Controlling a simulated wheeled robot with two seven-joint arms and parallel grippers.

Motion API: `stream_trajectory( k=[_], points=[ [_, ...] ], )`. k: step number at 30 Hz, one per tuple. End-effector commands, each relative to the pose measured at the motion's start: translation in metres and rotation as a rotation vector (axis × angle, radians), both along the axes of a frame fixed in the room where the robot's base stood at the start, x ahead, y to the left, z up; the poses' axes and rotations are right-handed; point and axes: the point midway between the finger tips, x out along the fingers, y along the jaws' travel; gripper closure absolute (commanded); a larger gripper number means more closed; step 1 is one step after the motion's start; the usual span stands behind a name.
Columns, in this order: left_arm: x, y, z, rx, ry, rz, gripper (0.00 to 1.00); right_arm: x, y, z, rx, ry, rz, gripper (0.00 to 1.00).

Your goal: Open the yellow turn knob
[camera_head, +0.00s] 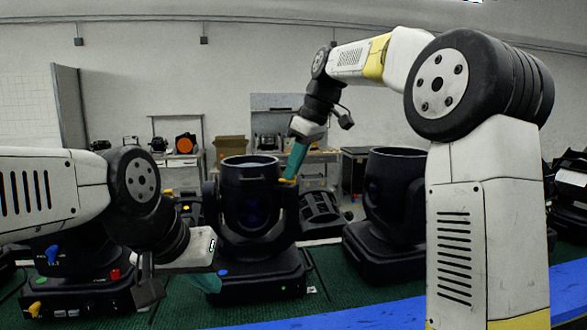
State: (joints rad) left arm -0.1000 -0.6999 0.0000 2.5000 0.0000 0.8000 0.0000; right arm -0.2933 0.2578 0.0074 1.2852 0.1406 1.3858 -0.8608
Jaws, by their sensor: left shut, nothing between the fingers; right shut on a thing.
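A black par can (250,210) stands upright on its black base (265,276) at the middle. A small yellow turn knob (287,181) shows at the right side of its head, near the top. My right gripper (291,176) reaches down from above with teal fingers and is shut on this yellow knob, which its fingertips partly hide. My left gripper (207,284) is low at the left front of the can's base, shut and empty, with its teal fingertips beside the base. A blue dot (222,272) shows on the base near it.
Another black par can (392,200) stands to the right, partly behind my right arm. A black base with blue, red and yellow knobs (35,308) is at the lower left. Green matting (330,283) and a blue front edge (370,318) lie in front.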

Motion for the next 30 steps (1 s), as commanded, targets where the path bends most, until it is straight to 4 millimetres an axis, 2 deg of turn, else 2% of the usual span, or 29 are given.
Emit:
stream_trajectory(
  k=[11, 30],
  points=[
    [0.0000, 0.0000, 0.0000, 0.000, 0.000, 0.000, 1.00, -0.0022, 0.0014, 0.0007, 0.000, -0.003, -0.213, 1.00],
    [0.0000, 0.0000, 0.0000, 0.000, 0.000, 0.000, 1.00, -0.0050, 0.0066, 0.0012, 0.000, -0.005, -0.817, 1.00]
  ],
)
